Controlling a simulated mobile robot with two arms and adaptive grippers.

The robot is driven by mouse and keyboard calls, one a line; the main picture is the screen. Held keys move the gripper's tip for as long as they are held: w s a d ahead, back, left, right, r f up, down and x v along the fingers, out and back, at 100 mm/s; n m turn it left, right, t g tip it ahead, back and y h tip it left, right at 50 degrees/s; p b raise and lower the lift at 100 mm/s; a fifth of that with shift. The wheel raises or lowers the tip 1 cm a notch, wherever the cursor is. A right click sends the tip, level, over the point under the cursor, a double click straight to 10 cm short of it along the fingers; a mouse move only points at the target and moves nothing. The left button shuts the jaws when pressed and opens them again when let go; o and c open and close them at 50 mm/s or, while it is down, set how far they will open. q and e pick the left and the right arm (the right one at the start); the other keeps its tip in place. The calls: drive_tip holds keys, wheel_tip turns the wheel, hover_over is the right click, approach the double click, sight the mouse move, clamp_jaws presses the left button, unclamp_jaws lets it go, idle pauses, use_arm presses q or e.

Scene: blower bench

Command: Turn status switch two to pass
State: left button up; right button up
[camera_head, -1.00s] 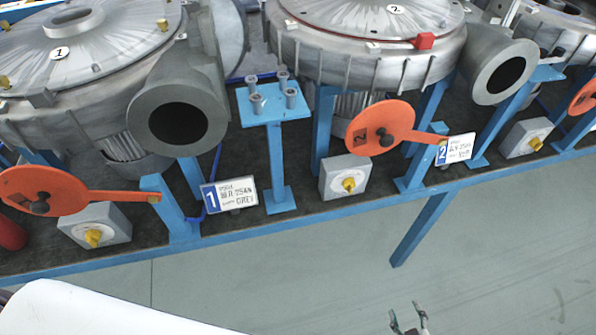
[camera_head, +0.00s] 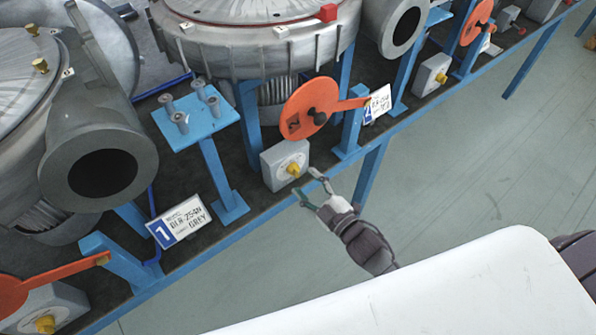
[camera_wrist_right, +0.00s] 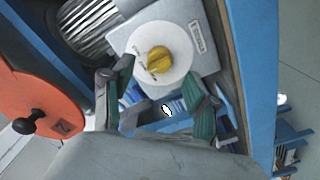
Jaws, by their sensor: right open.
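Status switch two is a grey box (camera_head: 280,164) with a white round dial and a yellow knob (camera_head: 293,169). It sits at the bench's front edge beside the orange disc marked 2 (camera_head: 305,112). In the right wrist view the yellow knob (camera_wrist_right: 158,59) is centred near the top on its white dial (camera_wrist_right: 150,70). My right gripper (camera_head: 309,187) is open and empty, just in front of the box. In the right wrist view its fingers (camera_wrist_right: 158,88) straddle the lower part of the dial, below the knob. The small dial lettering is not readable. My left gripper is out of view.
The orange lever disc (camera_wrist_right: 40,105) with its black handle stands close at left in the wrist view. A blue post (camera_head: 350,125), card 1 (camera_head: 180,222) and another switch box (camera_head: 431,75) line the bench edge. Open floor (camera_head: 490,170) lies in front.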

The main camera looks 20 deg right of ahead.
sight(298, 175)
drive_tip(key=shift+x, duration=1.9)
clamp_jaws()
drive_tip(key=shift+m+p, duration=0.3)
drive_tip(key=m+p, duration=0.1)
drive_tip(key=m, duration=0.2)
drive_tip(key=shift+m, duration=0.3)
drive_tip(key=shift+m+p, duration=0.35)
drive_tip(key=shift+m, duration=1.95)
